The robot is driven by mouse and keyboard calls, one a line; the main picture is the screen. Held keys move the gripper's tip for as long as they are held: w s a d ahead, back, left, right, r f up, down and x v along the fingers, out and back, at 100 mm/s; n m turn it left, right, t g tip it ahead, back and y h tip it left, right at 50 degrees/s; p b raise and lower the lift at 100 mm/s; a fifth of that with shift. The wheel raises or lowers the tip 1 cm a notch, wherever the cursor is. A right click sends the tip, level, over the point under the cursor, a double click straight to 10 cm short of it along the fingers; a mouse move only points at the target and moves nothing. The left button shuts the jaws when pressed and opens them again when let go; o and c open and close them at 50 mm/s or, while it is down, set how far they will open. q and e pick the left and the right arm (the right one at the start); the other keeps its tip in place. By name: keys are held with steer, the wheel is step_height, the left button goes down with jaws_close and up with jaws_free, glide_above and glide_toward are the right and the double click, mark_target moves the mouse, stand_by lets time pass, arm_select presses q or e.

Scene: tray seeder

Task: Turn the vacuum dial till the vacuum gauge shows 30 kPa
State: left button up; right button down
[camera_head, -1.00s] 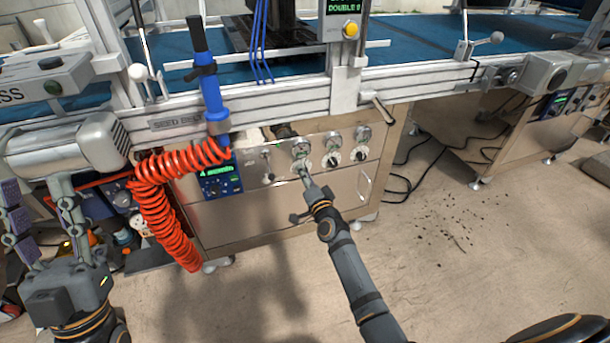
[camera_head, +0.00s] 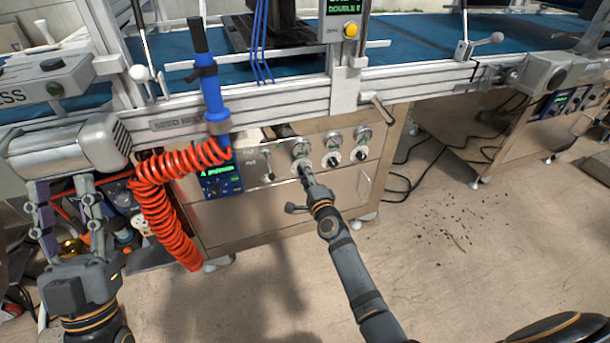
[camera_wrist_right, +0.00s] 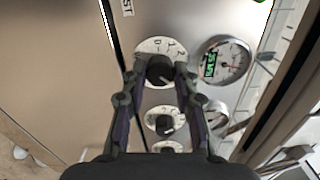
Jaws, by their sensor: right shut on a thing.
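The dial panel (camera_head: 283,177) has a row of black dials with white scale plates and round gauges above them. My right gripper (camera_head: 303,168) is at the leftmost dial of the row. In the right wrist view its two fingers (camera_wrist_right: 160,84) are closed on the sides of this black dial (camera_wrist_right: 160,71). The gauge beside it (camera_wrist_right: 225,60) has a white face and a green digital readout too small to read; it also shows in the head view (camera_head: 300,147). The dial's label is not readable. My left gripper (camera_head: 63,198) is open and empty at the far left.
Other dials (camera_head: 332,160) and gauges (camera_head: 333,139) stand to the right. Left of them are a small switch and a blue controller (camera_head: 221,182) with a green display. A red coiled hose (camera_head: 160,205) hangs between my arms. A conveyor rail (camera_head: 270,105) runs above the panel.

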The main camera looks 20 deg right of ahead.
stand_by(0.4)
steer(key=c, duration=1)
jaws_free()
steer(key=s, duration=1.2)
steer(key=shift+d, duration=0.25)
